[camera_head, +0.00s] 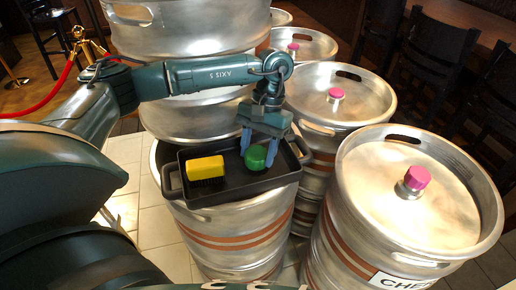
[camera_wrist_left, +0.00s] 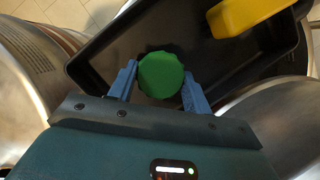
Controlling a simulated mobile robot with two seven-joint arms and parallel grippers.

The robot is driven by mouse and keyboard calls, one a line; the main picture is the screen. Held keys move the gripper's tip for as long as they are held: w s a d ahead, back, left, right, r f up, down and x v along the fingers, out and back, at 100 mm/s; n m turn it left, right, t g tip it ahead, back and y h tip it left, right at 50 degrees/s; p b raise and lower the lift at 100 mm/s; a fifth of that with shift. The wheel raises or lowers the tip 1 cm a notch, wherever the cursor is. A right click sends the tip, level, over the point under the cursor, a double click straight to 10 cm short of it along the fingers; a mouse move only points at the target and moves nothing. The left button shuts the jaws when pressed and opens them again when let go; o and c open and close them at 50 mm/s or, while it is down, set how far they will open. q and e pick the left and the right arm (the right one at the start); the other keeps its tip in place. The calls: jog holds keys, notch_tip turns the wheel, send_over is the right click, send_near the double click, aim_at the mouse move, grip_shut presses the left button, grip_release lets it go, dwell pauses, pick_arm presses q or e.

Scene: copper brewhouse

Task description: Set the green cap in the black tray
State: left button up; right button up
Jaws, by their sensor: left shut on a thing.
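The green cap (camera_head: 256,157) is between the blue fingers of my left gripper (camera_head: 258,150), which is shut on it. In the left wrist view the cap (camera_wrist_left: 160,75) fills the gap between the fingertips (camera_wrist_left: 160,82). The black tray (camera_head: 240,187) sits on top of a steel keg, and the gripper holds the cap over its right part. I cannot tell whether the cap touches the tray floor. The tray (camera_wrist_left: 95,62) lies behind the cap in the wrist view. My right gripper is not in view.
A yellow brush (camera_head: 205,168) with dark bristles lies in the left part of the tray. Kegs with pink caps (camera_head: 417,177) stand to the right and behind. Stacked kegs (camera_head: 190,60) rise behind the tray. A red rope (camera_head: 55,88) hangs at far left.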

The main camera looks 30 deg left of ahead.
pick_arm(q)
jog(key=shift+f+b, duration=0.5)
jog(key=shift+f, duration=0.05)
jog(key=o, duration=1.3)
jog(key=shift+o, duration=0.2)
